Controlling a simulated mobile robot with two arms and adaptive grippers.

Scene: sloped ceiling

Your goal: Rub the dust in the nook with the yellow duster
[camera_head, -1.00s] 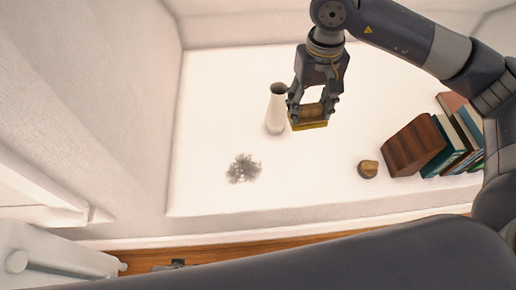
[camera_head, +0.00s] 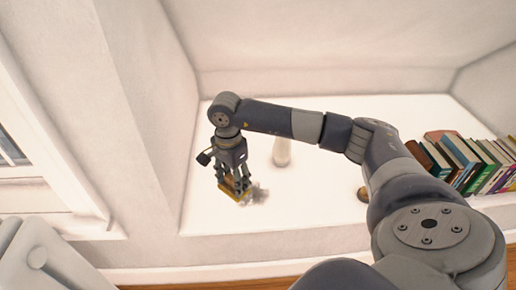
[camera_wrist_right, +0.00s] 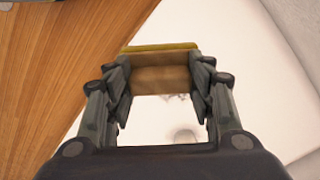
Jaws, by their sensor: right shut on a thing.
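My right gripper (camera_head: 234,183) is shut on the yellow duster (camera_head: 237,192), at the left part of the white nook floor (camera_head: 320,214). In the right wrist view the duster shows a tan block (camera_wrist_right: 160,80) between the fingers and a yellow edge (camera_wrist_right: 160,47). The grey dust patch (camera_head: 260,194) shows just right of the duster, partly hidden by it; I cannot tell whether the duster touches the floor. A grey smudge of dust (camera_wrist_right: 183,135) also shows between the fingers in the right wrist view. My left gripper is not in view.
A pale vase (camera_head: 281,154) stands right of the gripper, its top hidden behind my arm. A small brown object (camera_head: 362,194) is mostly hidden by my arm. A row of books (camera_head: 465,160) stands at the right. The nook's left wall (camera_head: 165,120) is close to the gripper.

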